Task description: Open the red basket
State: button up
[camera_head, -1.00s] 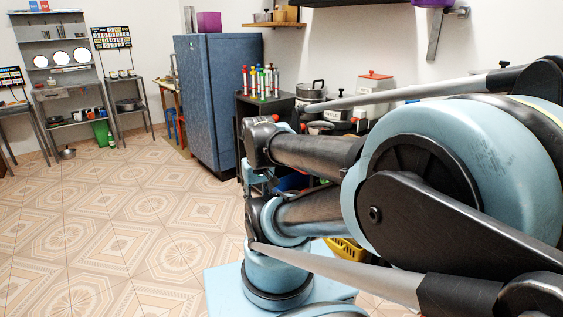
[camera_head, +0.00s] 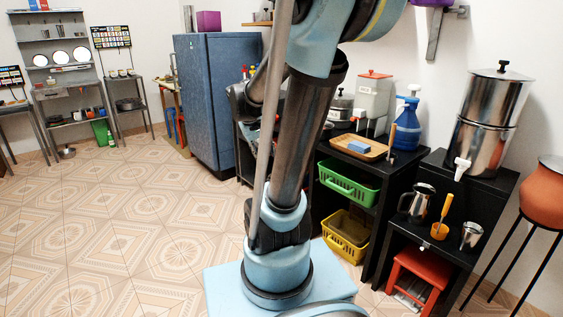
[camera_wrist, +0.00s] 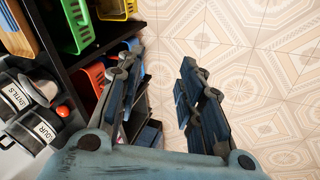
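The red basket (camera_wrist: 92,78) shows in the wrist view as an orange-red slatted front on the dark shelf unit, left of my gripper. I cannot make it out in the head view, where my arm covers that part of the shelving. My gripper (camera_wrist: 160,60) is open and empty in the wrist view, its two dark fingers wide apart over the floor. The left finger is nearer the basket and overlaps the shelf edge in the picture; I cannot tell whether it touches anything.
A green basket (camera_head: 347,185) sits above a yellow basket (camera_head: 345,237) in the black shelf unit. A red stool (camera_head: 420,277) stands under a black stand at right. Canisters (camera_wrist: 33,98) stand on the shelf top. A blue fridge (camera_head: 218,95) is behind; the tiled floor at left is clear.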

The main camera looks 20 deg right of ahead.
jog(key=w+d+f+h, duration=0.2)
jog(key=w, duration=0.8)
jog(key=w+d+f+n+t+h, duration=0.1)
jog(key=w+d+h, duration=0.15)
jog(key=w, duration=0.65)
jog(key=w+d+f+h, duration=0.1)
jog(key=w+d+f, duration=0.15)
jog(key=w, duration=0.75)
jog(key=w+d+f+n+t+h, duration=0.1)
jog(key=w+f+h, duration=0.2)
jog(key=w+f, duration=0.55)
jog(key=w+d+f+n+t+h, duration=0.15)
jog(key=w+f, duration=0.45)
jog(key=f, duration=0.6)
jog(key=shift+m+g+h, duration=0.25)
jog(key=shift+g+h, duration=0.1)
jog(key=shift+h, duration=0.05)
jog(key=x, duration=1.7)
